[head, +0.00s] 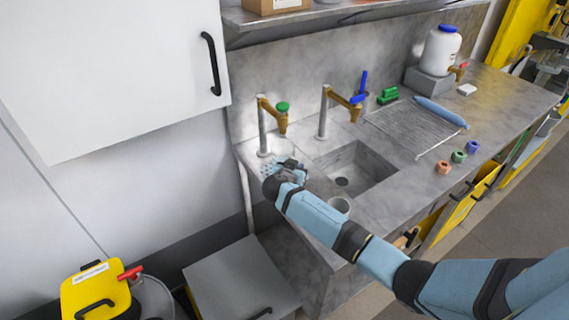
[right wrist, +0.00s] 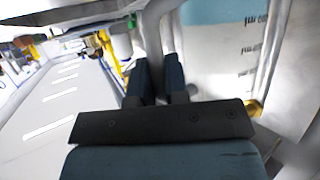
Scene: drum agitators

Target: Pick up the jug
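The jug is clear with dark scale marks; its wall (right wrist: 225,50) fills the upper right of the right wrist view. In the head view it stands under the green-handled tap at the left end of the counter (head: 276,146), partly hidden by my right gripper (head: 284,168). In the right wrist view the two dark fingers of my right gripper (right wrist: 160,82) are close together, with the jug's pale upright handle (right wrist: 152,42) between them. They look shut on the handle. My left gripper is not in view.
A sink (head: 352,172) lies right of the jug, with a small pale cup (head: 339,205) at its front edge. A blue-handled tap (head: 335,105) stands behind. A wire rack (head: 412,128) and a white container (head: 440,48) are further right. A wall cabinet (head: 110,75) hangs at left.

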